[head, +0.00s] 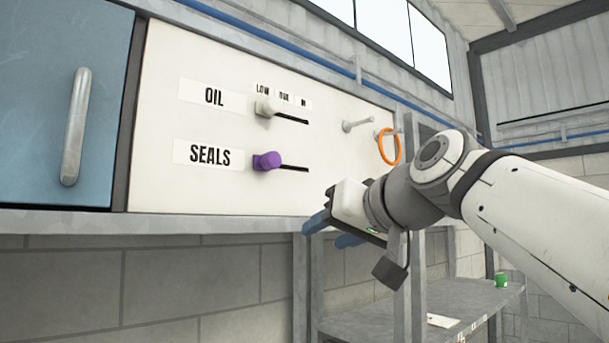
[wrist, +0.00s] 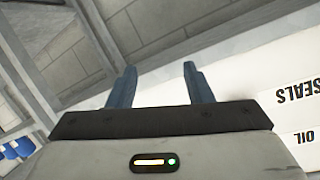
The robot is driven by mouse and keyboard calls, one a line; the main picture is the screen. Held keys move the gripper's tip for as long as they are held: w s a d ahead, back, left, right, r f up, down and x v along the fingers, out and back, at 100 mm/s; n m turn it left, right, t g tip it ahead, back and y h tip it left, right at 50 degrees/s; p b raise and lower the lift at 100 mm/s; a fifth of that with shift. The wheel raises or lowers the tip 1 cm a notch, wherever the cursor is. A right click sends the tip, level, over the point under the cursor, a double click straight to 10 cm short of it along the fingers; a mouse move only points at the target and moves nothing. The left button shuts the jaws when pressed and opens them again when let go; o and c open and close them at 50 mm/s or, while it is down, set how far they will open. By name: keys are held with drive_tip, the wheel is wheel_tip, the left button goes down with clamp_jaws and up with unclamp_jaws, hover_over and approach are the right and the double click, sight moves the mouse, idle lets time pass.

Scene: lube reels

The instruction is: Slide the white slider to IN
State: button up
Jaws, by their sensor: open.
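The white slider (head: 265,108) is a pale knob at the left end of the upper slot, beside the OIL label (head: 214,96). The small labels above it read LOW, a blurred middle word and IN, and the knob sits under LOW. The purple slider (head: 267,161) is at the left end of the lower slot, beside the SEALS label (head: 209,155). My gripper (head: 333,232) is open and empty, below and right of both sliders, near the panel's lower edge. In the wrist view its two blue fingers (wrist: 157,88) stand apart. Neither slider shows there.
The white panel (head: 160,120) also bears two pegs, one holding an orange ring (head: 389,146). A blue door (head: 40,100) with a grey handle is at left. Below right, a grey shelf (head: 390,312) holds a green can (head: 501,280). Space before the sliders is clear.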

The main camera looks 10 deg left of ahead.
sight(276, 103)
drive_tip(key=s+a+r+n+y+p, duration=0.1)
drive_tip(key=s+a+r+y+p, duration=0.15)
drive_tip(key=r, duration=0.75)
drive_tip(key=s+a+r+n+y+p, duration=0.15)
drive_tip(key=s+r, duration=0.25)
drive_tip(key=r, duration=0.6)
drive_tip(key=shift+t, duration=0.4)
drive_tip(key=p+x, duration=0.1)
drive_tip(key=x, duration=0.1)
drive_tip(key=p+x, duration=0.1)
drive_tip(key=x, duration=0.1)
drive_tip(key=p+x, duration=0.1)
drive_tip(key=x, duration=0.2)
drive_tip(key=shift+w+d, duration=0.25)
drive_tip(key=shift+w, duration=0.2)
drive_tip(key=shift+f, duration=0.1)
drive_tip(key=shift+c, duration=0.6)
clamp_jaws()
